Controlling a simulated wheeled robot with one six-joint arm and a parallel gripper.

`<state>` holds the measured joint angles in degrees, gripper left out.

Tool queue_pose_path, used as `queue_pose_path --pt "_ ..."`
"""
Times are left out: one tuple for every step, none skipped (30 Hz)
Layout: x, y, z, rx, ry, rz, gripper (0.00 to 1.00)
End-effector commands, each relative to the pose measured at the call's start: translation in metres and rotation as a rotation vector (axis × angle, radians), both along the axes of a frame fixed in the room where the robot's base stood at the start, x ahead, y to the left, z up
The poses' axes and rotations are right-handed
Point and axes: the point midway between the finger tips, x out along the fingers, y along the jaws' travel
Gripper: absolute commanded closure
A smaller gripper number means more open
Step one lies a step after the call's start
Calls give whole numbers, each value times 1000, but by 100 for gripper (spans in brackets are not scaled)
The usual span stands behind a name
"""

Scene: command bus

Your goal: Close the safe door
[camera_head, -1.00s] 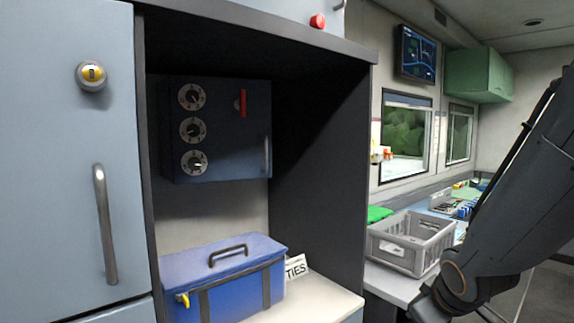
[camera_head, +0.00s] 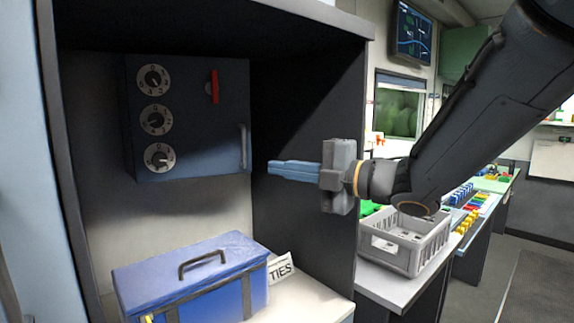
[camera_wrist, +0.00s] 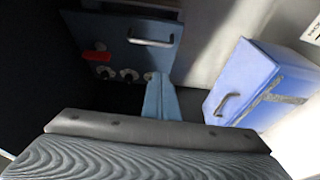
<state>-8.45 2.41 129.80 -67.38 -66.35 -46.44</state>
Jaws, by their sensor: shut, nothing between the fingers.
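The safe (camera_head: 195,120) is a dark blue box on the back wall of the dark alcove. Its front, the safe door, carries three white-ringed dials at the left, a red lever (camera_head: 214,87) at the upper right and a silver handle (camera_head: 244,148) at the right edge.
A blue case (camera_head: 190,275) with a dark handle stands on the shelf below the safe, beside a white card reading "TIES" (camera_head: 281,267). The alcove's right wall is near my wrist. A grey crate (camera_head: 405,245) stands on the counter outside. Open space lies between safe and case.

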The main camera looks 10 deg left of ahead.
Motion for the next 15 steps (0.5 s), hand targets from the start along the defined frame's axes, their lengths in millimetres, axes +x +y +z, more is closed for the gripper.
queue_pose_path --pt "3 10 1 -1 3 4 100" --pt "5 16 1 -1 4 4 100" --pt "9 23 1 0 3 3 100" --pt "11 29 1 -1 4 3 100" --pt "14 34 1 0 4 1 100" --pt "17 41 1 -1 4 2 100" --pt "20 47 1 -1 4 2 100" --pt "22 51 1 1 4 0 100" --pt "26 59 1 -1 5 0 100" --pt "28 64 1 -1 4 -1 100" --pt "33 65 0 -1 4 -4 100" --pt "39 65 1 -1 4 -6 100" --pt "42 66 0 -1 4 -6 100" --pt "46 67 0 -1 4 -6 100" --pt "50 69 0 -1 4 -6 100"
